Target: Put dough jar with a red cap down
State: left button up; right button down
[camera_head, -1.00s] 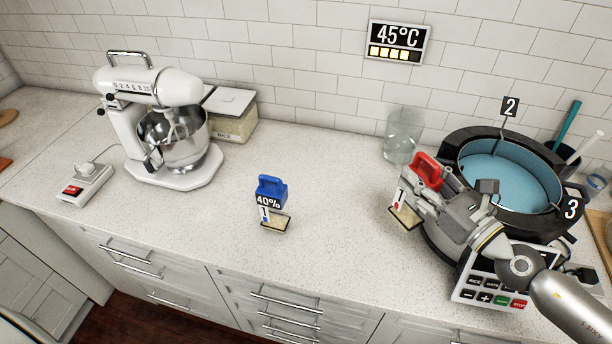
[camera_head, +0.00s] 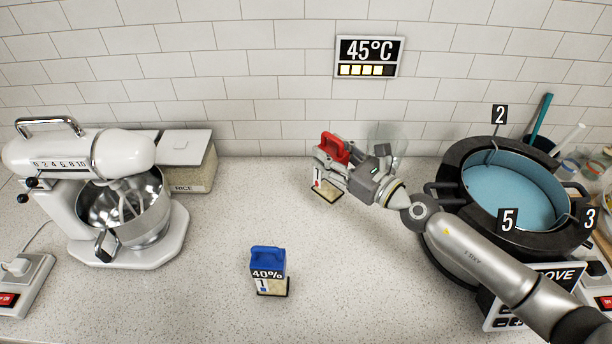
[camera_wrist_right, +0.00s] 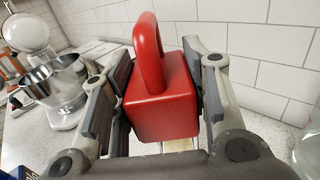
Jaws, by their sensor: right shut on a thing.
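The dough jar with a red cap (camera_head: 334,148) is near the back of the counter, left of the cooker. My right gripper (camera_head: 345,165) is shut on it, with a finger on either side of the red cap. In the right wrist view the red cap (camera_wrist_right: 160,95) with its loop handle fills the space between the fingers (camera_wrist_right: 158,100). The jar's lower part shows below the gripper in the head view, upright or nearly so. I cannot tell whether its base touches the counter. My left gripper is not in view.
A blue-capped jar (camera_head: 268,270) marked 40% stands at the front middle. A stand mixer (camera_head: 95,190) and a rice box (camera_head: 187,160) are at left. A clear glass vessel (camera_head: 398,142) is behind my gripper. The round cooker (camera_head: 445,205) is at right. Counter between the jars is clear.

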pick_arm(q)
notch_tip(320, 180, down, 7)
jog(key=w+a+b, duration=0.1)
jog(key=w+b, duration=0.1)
jog(key=b, duration=0.4)
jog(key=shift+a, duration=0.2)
pick_arm(e)
jog(key=w+a+f, duration=0.5)
jog(key=f, duration=0.5)
jog(key=shift+w+a, duration=0.15)
jog(key=shift+a, duration=0.25)
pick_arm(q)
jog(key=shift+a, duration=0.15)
pick_arm(e)
jog(key=shift+f+b, duration=0.2)
jog(key=shift+b, duration=0.2)
jog(key=c, duration=0.8)
grip_release()
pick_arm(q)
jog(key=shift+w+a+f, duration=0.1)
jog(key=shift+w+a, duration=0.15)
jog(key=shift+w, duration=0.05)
